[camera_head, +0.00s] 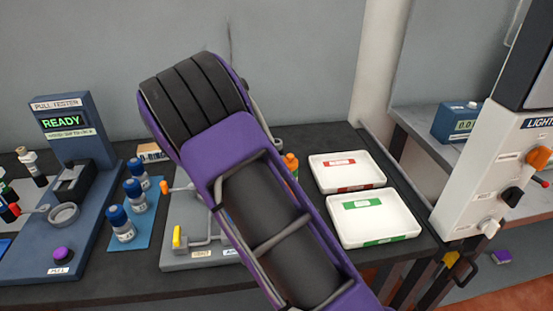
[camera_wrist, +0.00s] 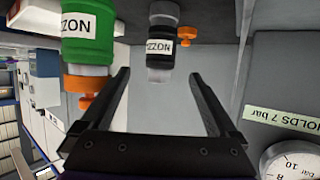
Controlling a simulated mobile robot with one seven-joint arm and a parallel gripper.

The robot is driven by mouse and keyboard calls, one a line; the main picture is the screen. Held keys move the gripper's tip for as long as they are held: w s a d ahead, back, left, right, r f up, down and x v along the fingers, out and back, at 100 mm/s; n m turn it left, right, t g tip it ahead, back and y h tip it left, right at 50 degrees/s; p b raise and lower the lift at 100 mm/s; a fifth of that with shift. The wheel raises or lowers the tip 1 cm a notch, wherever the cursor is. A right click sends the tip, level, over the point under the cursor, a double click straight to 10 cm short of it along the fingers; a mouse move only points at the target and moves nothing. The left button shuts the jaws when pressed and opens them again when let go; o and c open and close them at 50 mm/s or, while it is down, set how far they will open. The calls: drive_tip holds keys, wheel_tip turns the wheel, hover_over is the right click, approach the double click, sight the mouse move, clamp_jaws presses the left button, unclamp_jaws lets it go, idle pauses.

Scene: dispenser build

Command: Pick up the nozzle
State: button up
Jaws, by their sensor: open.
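In the wrist view a black cylindrical piece (camera_wrist: 160,65) with a white label partly reading "ZZON" is just beyond the gap between my fingers. A larger green piece (camera_wrist: 88,35) with a similar label and an orange end (camera_wrist: 90,83) is to its left, near my left finger. A small orange piece (camera_wrist: 187,36) is beside the black one. I cannot tell for certain which is the nozzle. My gripper (camera_wrist: 160,76) is open with nothing between its fingers. In the head view my arm hides the gripper and most of this area; an orange top (camera_head: 291,162) shows beside the arm.
A red-labelled white tray (camera_head: 348,183) and a green-labelled one (camera_head: 402,226) stand right of my arm. Blue-capped bottles (camera_head: 119,222) and a tester reading READY (camera_head: 63,123) are on the left. A pressure gauge (camera_wrist: 292,160) is at the wrist view's lower right.

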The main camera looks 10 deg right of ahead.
sight(279, 147)
drive_tip(key=x, duration=0.8)
drive_tip(key=shift+w+d, duration=0.1)
drive_tip(key=shift+w, duration=0.1)
clamp_jaws()
drive_tip(key=shift+r, duration=0.15)
idle(0.4)
